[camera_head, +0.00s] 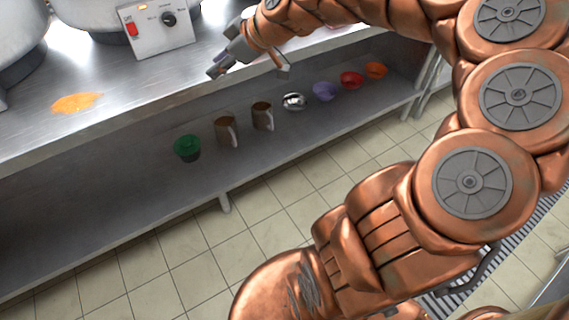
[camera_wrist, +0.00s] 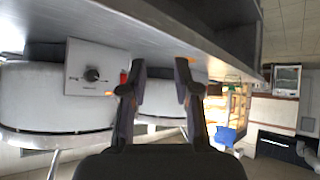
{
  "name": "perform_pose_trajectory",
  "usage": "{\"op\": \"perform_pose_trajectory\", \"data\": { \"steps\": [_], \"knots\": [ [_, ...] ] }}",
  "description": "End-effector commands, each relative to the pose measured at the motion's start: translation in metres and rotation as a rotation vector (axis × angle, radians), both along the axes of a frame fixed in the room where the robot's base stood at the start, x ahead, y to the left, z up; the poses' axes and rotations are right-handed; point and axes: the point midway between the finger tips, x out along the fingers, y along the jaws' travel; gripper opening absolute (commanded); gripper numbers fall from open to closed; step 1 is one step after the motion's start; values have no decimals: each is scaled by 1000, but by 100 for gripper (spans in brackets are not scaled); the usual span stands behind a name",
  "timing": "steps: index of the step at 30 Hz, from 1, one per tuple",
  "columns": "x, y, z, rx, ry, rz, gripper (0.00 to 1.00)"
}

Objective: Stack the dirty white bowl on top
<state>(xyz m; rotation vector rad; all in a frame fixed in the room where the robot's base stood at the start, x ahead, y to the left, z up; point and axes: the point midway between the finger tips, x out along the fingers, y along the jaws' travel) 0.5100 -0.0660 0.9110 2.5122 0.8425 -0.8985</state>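I see no dirty white bowl in either view. My gripper (camera_head: 250,72) is over the front edge of the steel counter (camera_head: 120,115) in the head view, with its fingers spread apart. In the wrist view my gripper (camera_wrist: 160,68) is open and nothing is between its fingers. My arm covers the right part of the counter.
Two brown mugs (camera_head: 226,132) and a green cup (camera_head: 187,148) stand further left on the shelf. An orange spill (camera_head: 77,103) lies on the counter. A control box (camera_head: 160,28) with a red switch stands before large pots (camera_head: 90,12). The tiled floor in front looks clear.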

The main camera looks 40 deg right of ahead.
Motion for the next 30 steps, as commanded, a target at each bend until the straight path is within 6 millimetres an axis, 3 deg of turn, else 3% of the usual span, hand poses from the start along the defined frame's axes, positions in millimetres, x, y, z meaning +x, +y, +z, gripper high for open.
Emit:
{"op": "perform_pose_trajectory", "data": {
  "steps": [1,3,7,12,15,18,22,30],
  "knots": [
    [-21,28,-11,-6,92,18,31],
    [-53,57,-29,-9,232,12,31],
    [-119,89,-63,-50,493,-62,31],
    [-210,93,-100,-147,798,-272,31],
    [-255,85,-113,-203,925,-423,31],
    [-289,75,-120,-245,1010,-555,31],
    [-312,67,-123,-273,1064,-659,31],
    [-317,65,-124,-277,1076,-687,31]
  ]
}}
